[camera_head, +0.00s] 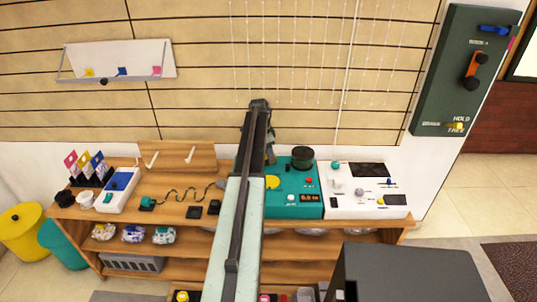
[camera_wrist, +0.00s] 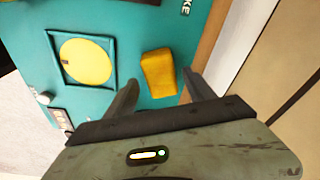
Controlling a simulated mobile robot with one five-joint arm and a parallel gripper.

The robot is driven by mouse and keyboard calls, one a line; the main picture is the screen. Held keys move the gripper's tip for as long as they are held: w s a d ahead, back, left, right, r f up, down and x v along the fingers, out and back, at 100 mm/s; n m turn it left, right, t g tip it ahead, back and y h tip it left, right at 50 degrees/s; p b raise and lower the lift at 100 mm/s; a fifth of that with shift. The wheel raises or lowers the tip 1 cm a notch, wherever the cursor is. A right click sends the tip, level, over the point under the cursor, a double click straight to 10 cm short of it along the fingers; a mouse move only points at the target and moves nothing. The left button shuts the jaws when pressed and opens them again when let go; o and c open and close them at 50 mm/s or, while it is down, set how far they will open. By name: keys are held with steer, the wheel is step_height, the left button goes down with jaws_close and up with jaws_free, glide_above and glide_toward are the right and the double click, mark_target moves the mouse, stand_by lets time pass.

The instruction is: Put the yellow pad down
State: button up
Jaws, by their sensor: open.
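A yellow pad (camera_wrist: 158,72), a small block with rounded edges, lies on the teal device (camera_wrist: 120,20) in the wrist view. My gripper (camera_wrist: 163,85) is open, with one dark finger on either side of the pad and visible gaps between. In the head view my arm reaches over the bench, and my gripper (camera_head: 270,153) is at the back edge of the teal device (camera_head: 310,182); the pad is not clear there. A round yellow disc (camera_wrist: 84,61) in a square teal frame is beside the pad; it also shows in the head view (camera_head: 272,182).
A white panel with knobs (camera_head: 350,205) stands right of the teal device on the wooden bench (camera_head: 180,208). A wire-track game (camera_head: 185,195) is to the left. A dark grey box (camera_head: 410,272) is at the front right. A slatted wall (camera_head: 190,100) rises behind.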

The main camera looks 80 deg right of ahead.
step_height(320, 180, up, 10)
steer(key=w+p, duration=0.1)
steer(key=p, duration=0.7)
steer(key=shift+w+a+f, duration=0.15)
steer(key=shift+a+f, duration=0.05)
steer(key=shift+a, duration=0.15)
steer(key=w+a+n, duration=0.4)
steer(key=w+a, duration=0.3)
steer(key=w, duration=0.6)
steer(key=w+a+n, duration=0.3)
steer(key=w+a, duration=0.5)
steer(key=w, duration=0.4)
steer(key=w+a+n+t, duration=0.1)
steer(key=w+a+n, duration=0.3)
steer(key=w+a, duration=0.6)
steer(key=w+a+n, duration=0.4)
steer(key=w+a, duration=0.4)
steer(key=a, duration=0.4)
steer(key=w+a+n, duration=0.3)
steer(key=a, duration=0.7)
steer(key=w+a+n, duration=0.2)
steer(key=a+n, duration=0.1)
steer(key=a, duration=0.6)
steer(key=s+a+n, duration=0.2)
steer(key=a+n, duration=0.7)
steer(key=a, duration=1.9)
steer(key=shift+s+f+t+y, duration=0.15)
steer(key=shift+t+y, duration=0.15)
steer(key=shift+y, duration=0.1)
